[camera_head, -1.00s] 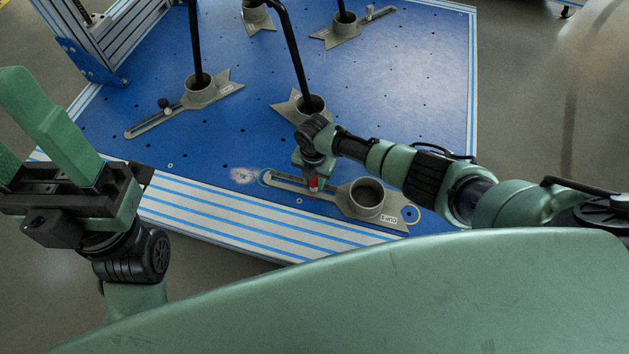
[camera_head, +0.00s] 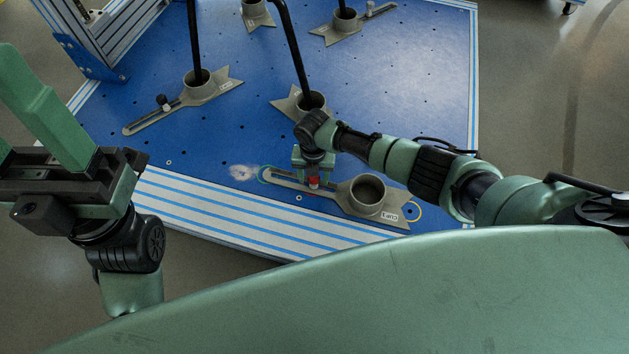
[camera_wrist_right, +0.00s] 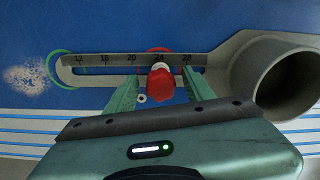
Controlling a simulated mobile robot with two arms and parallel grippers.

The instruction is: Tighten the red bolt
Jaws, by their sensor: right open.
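The red bolt (camera_wrist_right: 161,82) sits in the slot of a grey slotted fixture (camera_wrist_right: 90,70) with a number scale. In the head view the red bolt (camera_head: 313,182) shows just below my right gripper (camera_head: 313,172). In the right wrist view my right gripper (camera_wrist_right: 160,88) is open, with one green finger on each side of the bolt and a gap visible on both sides. My left gripper (camera_head: 45,115) is in the air at the left, away from the fixture. Its fingers stand wide apart and hold nothing.
The fixture's round cup (camera_head: 367,190) stands to the right of the bolt. Other fixtures (camera_head: 200,85) with black chair legs (camera_head: 292,50) stand farther back on the blue perforated plate (camera_head: 150,120). A striped metal edge (camera_head: 230,212) borders the plate at the front.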

